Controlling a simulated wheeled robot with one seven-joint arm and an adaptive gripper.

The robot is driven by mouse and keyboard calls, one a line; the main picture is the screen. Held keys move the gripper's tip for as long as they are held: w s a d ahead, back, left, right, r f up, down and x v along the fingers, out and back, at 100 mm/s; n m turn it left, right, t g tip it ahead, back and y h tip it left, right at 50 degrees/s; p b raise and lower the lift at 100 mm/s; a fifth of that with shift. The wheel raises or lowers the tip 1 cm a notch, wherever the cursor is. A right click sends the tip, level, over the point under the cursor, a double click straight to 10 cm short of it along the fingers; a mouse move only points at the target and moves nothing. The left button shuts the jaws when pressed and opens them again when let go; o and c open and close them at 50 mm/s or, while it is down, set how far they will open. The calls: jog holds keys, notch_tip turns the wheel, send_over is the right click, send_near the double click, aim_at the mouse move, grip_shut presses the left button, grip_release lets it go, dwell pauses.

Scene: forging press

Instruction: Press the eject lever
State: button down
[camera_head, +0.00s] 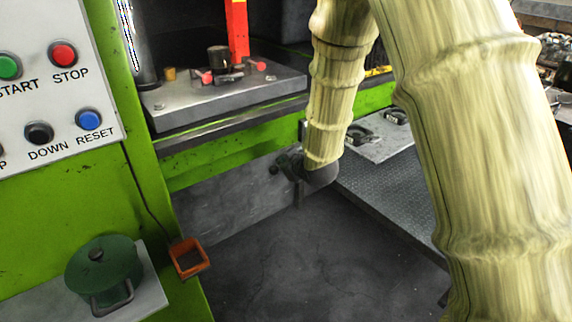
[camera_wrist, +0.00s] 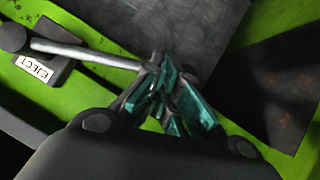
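The eject lever (camera_wrist: 88,54) is a pale metal rod in the wrist view. It runs from a dark round end (camera_wrist: 13,37) at the upper left to my fingertips. A dark block with a white EJECT label (camera_wrist: 33,68) sits just below its left part. My gripper (camera_wrist: 163,68) has teal and black fingers drawn together at the rod's right end. The rod meets the left fingertip, but whether they touch is unclear. In the head view my gripper (camera_head: 287,165) is small and dark beside the press's lower front, and the lever cannot be made out there.
The green press frame (camera_head: 230,150) lies behind my gripper. A control panel (camera_head: 50,90) with several buttons is at the left. A green lidded pot (camera_head: 100,270) stands on a shelf, with an orange frame (camera_head: 188,258) beside it. A metal platform (camera_head: 395,190) is at the right.

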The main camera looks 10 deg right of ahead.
jog(key=shift+w+a+r, duration=0.2)
jog(key=shift+w, duration=0.1)
dwell(0.4)
jog(key=a+r+v, duration=0.1)
jog(key=a+v, duration=0.1)
jog(key=v, duration=1.1)
jog(key=shift+w+d+r+p, duration=0.2)
jog(key=shift+w+d+p, duration=0.1)
jog(key=shift+d+p, duration=0.15)
jog(key=shift+s+r, duration=0.1)
